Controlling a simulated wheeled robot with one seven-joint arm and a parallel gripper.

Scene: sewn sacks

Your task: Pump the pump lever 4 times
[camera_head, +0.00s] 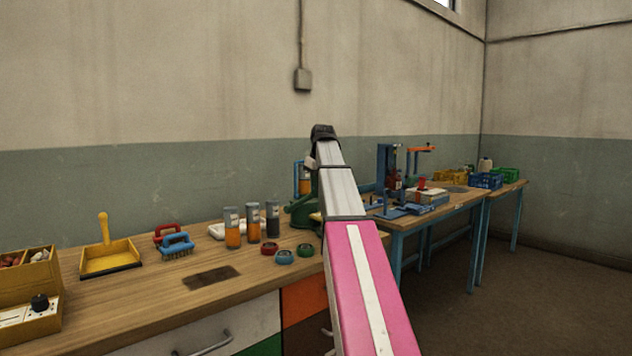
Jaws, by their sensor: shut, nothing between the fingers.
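My arm, with a pink link and a silver link, reaches up and away through the middle to a black end joint. My gripper's fingers do not show; they may be hidden behind the arm. Just left of the arm stands a green-based device (301,212), with a blue and orange upright part (298,178) on it. It is partly hidden by my arm, so I cannot tell if it is the pump. No pump lever can be made out for certain. A blue frame machine (384,165) with an orange arm (421,149) stands farther right.
On the wooden bench (130,290) are a yellow dustpan (110,258), a blue brush (177,245), several orange-and-grey cylinders (232,228) and small round pieces (284,257). Crates (486,181) stand on the far blue-legged table. The bench front is mostly clear.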

